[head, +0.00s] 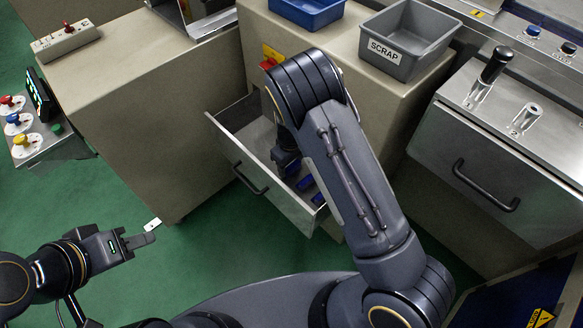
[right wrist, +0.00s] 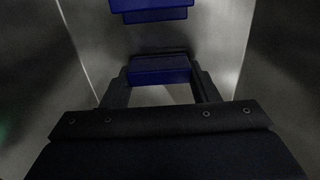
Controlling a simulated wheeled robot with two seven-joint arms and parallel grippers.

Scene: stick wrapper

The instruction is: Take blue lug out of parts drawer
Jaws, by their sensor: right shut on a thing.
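The parts drawer (head: 262,193) is pulled open from the beige cabinet. My right arm reaches down into it, and my right gripper (head: 288,160) is low inside the drawer. In the right wrist view, the right gripper (right wrist: 160,85) is shut on a blue lug (right wrist: 160,69), which sits between its fingertips. Another blue lug (right wrist: 155,12) lies ahead of it, apart from the fingers. In the head view, blue lugs (head: 305,184) show near the drawer's right end, partly hidden by my arm. My left gripper (head: 150,232) hangs over the green floor at left, away from the drawer.
A grey SCRAP bin (head: 405,45) and a blue tray (head: 308,10) stand on the cabinet top. A steel unit with a black handle (head: 487,185) is at right. Drawer walls stand close around my right gripper. Green floor is clear left of the drawer.

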